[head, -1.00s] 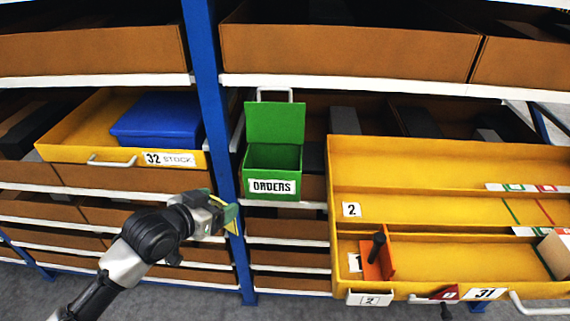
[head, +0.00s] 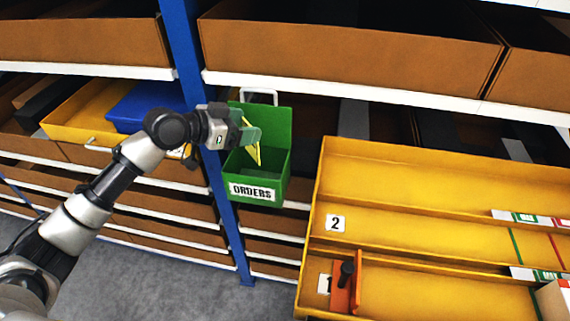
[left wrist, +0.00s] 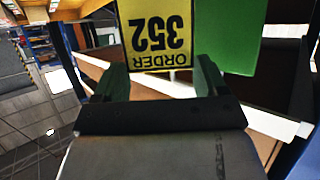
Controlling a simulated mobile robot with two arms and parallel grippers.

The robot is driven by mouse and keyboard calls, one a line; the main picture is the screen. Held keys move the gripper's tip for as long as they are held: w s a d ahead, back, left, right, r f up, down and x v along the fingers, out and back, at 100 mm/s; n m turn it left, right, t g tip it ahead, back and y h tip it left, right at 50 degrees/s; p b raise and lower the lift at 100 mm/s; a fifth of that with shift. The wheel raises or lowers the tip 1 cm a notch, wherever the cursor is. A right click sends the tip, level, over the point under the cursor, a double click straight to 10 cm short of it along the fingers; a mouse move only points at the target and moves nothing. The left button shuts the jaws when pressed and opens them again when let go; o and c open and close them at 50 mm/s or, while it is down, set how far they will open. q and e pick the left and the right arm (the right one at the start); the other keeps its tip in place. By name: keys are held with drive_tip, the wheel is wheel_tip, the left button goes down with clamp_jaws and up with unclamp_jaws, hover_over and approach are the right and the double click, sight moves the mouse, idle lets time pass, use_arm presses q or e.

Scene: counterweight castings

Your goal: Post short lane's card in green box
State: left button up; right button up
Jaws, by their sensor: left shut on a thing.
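My left gripper (head: 247,137) is shut on a yellow card (head: 256,154). In the left wrist view, the card (left wrist: 156,38) sticks out past the fingertips (left wrist: 160,82) and reads "ORDER 352", upside down. The green box (head: 282,192), labelled ORDERS, hangs by the blue post with its lid (head: 277,122) raised. In the head view the card is tilted in front of the lid, its lower end over the box mouth. I cannot tell whether it is inside the rim. Green also shows beside the card in the left wrist view (left wrist: 226,35). My right gripper is not in view.
A blue post (head: 213,165) stands left of the box. A pulled-out yellow tray (head: 415,172) with lanes, a "2" label and an orange block (head: 346,290) juts out at right. A yellow drawer (head: 65,125) with a blue bin is behind my left arm.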

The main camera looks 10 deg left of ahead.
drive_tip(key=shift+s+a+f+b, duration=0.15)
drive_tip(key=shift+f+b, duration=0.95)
drive_tip(key=shift+b, duration=0.05)
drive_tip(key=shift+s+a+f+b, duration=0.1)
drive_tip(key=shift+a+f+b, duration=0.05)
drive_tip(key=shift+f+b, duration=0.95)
